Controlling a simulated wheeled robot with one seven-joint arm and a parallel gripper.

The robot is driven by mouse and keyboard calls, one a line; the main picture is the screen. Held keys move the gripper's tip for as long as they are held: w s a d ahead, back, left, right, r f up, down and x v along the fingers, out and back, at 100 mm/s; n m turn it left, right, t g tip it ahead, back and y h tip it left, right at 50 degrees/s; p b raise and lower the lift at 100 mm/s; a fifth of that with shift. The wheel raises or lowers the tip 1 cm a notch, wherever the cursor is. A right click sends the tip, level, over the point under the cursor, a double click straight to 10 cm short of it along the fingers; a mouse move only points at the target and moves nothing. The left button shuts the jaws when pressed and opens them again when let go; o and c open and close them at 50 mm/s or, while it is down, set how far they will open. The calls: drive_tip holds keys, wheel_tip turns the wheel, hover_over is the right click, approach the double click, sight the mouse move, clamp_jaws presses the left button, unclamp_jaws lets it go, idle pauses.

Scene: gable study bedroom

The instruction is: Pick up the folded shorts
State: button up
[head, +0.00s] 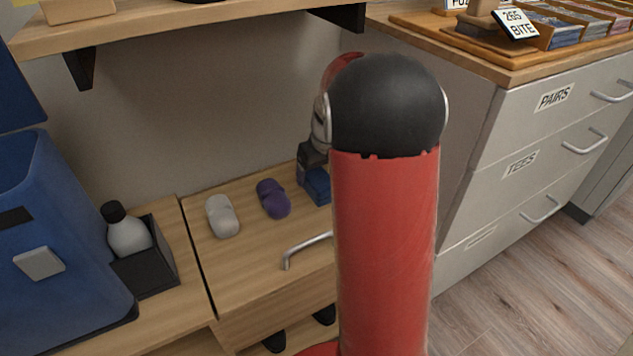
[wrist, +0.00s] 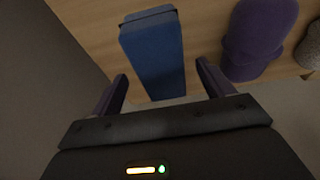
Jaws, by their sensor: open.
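A blue folded bundle (wrist: 155,60) with a dark band at one end lies on the wooden top; it looks like the folded shorts. In the head view the blue bundle (head: 317,186) is partly hidden behind my red arm. My gripper (wrist: 162,78) is open in the wrist view, one finger on each side of the bundle's near end. I cannot tell whether the fingers touch it. In the head view my gripper (head: 312,158) shows only in part, just above the bundle.
A purple item (head: 273,198) lies close by, also in the wrist view (wrist: 258,42), near one finger. A pale item (head: 222,216) lies further left. A black tray (head: 155,272) holds a white bottle (head: 128,236). A shelf (head: 180,24) hangs above; a drawer cabinet (head: 535,150) stands right.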

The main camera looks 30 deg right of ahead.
sight(317, 175)
drive_tip(key=x, duration=0.4)
drive_tip(key=shift+w+f, duration=0.1)
drive_tip(key=shift+w, duration=0.05)
